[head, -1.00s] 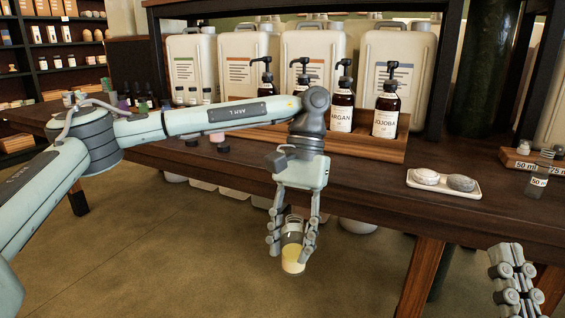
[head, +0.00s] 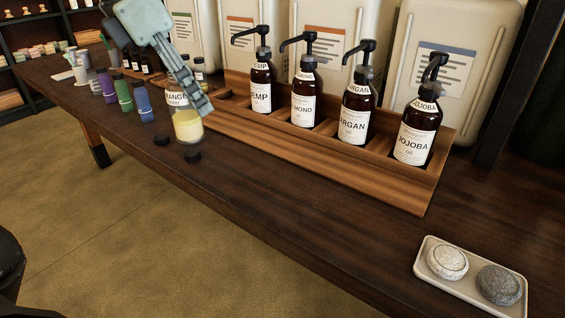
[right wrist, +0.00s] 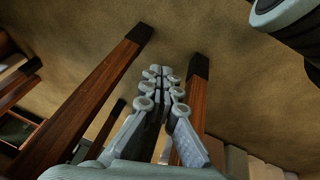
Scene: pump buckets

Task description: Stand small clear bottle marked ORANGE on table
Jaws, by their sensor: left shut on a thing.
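The small clear bottle (head: 188,127) with pale yellow liquid low inside is upright in the head view. Its white label shows part of the word ORANGE. My left gripper (head: 188,92) comes down from above and is shut on its upper part, with a finger across its right side. The bottle's base is over the dark wooden table (head: 300,222), close to two black caps; I cannot tell whether it touches the wood. My right gripper (right wrist: 161,78) shows only in the right wrist view, shut and empty, with table legs and floor beyond.
A wooden tray (head: 318,160) holding dark pump bottles stands right of the bottle. Black caps (head: 193,156) lie in front of it. Small coloured bottles (head: 124,95) stand to the left. A soap dish (head: 455,292) sits front right. The table between dish and caps is clear.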

